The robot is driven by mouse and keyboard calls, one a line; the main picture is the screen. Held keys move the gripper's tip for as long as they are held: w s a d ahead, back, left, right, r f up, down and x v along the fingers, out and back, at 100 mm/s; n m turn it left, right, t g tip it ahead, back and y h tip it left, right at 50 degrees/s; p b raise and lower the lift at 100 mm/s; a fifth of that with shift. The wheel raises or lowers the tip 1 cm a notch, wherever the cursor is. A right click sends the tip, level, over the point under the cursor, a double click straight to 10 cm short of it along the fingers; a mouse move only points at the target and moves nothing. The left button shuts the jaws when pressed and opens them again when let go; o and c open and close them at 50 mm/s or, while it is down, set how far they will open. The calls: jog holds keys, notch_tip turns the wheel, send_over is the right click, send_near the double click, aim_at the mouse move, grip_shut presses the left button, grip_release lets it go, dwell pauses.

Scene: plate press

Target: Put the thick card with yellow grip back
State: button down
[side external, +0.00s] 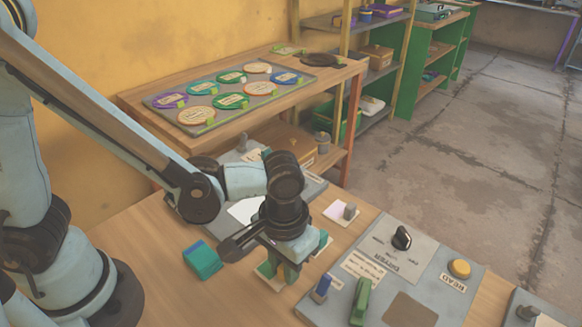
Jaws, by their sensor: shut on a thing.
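My gripper (283,268) points down over the near part of the wooden table, with its fingers low near the surface. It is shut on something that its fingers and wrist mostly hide. A pale card (266,281) with a tan edge shows just under the fingers; I cannot tell whether it is lifted or resting on the table. No yellow grip shows clearly. Another card (341,211), pinkish white with a grey grip, lies on the table to the right behind my gripper. A further pale card edge (323,252) shows just right of the wrist, partly hidden.
A grey panel (375,250) with a black knob (401,238), a yellow button (459,267) and blue and green handles stands at right. A teal block (203,260) lies left of my gripper. Behind, a tray (209,125) of colourful discs sits on a bench.

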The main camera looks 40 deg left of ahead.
jog(key=shift+f, duration=0.3)
jog(key=c, duration=1)
grip_release()
jog(key=shift+f, duration=0.15)
notch_tip(320, 180, up, 12)
jog(key=w+a+t, duration=0.1)
jog(key=a+t, duration=0.1)
jog(key=a, duration=0.4)
jog(key=a+t, duration=0.2)
jog(key=a, duration=0.4)
jog(key=w+a+r+t, duration=0.1)
jog(key=a+t, duration=0.2)
jog(key=a, duration=0.3)
jog(key=shift+w+a, duration=0.3)
